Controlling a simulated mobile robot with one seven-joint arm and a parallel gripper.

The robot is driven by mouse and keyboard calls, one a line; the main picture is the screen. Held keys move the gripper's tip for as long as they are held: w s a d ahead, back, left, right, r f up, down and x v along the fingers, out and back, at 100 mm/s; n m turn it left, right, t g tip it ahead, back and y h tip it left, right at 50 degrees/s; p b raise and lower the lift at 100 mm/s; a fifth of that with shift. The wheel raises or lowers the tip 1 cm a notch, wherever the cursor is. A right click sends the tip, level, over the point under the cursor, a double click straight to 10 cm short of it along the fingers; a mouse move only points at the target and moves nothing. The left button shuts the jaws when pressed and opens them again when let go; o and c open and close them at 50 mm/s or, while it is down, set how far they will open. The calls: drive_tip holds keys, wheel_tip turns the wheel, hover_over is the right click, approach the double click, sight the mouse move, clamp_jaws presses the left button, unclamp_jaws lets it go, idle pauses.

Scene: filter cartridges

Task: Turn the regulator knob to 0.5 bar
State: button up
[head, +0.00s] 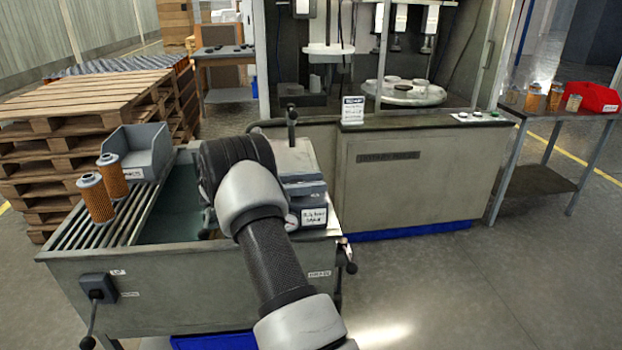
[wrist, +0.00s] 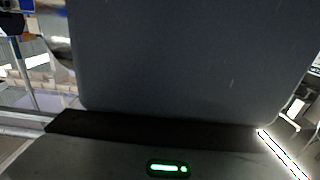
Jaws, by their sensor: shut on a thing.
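A small round dial (head: 292,219) and a white label (head: 314,216) show on the front of the grey stacked unit (head: 301,188), just right of my arm in the head view. The label's text is too small to read with certainty. My gripper (head: 208,217) is mostly hidden behind my own arm, low at the left of that unit. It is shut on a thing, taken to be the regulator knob. The knob and the fingertips are hidden. In the wrist view, a broad dark grey surface (wrist: 190,65) fills most of the picture, so the knob's setting cannot be seen.
The bench (head: 190,285) has a slatted rack with two orange cartridges (head: 96,198) and a grey bin (head: 150,160). A black-knobbed lever (head: 347,256) sticks out at its right end. Pallets (head: 85,105) stand left. A side table (head: 560,115) holds a red bin (head: 592,98).

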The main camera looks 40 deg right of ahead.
drive_tip(key=shift+s+a+f+m+g+y, duration=0.1)
drive_tip(key=shift+s+m+g+y, duration=0.1)
drive_tip(key=shift+m+g+y, duration=0.5)
drive_tip(key=shift+s+a+f+m+g+y, duration=0.1)
drive_tip(key=shift+s+m+g+y, duration=0.1)
drive_tip(key=shift+m+g+y, duration=0.45)
drive_tip(key=shift+s+g, duration=0.1)
drive_tip(key=shift+g, duration=0.35)
drive_tip(key=o, duration=1.1)
drive_tip(key=shift+a+r, duration=0.1)
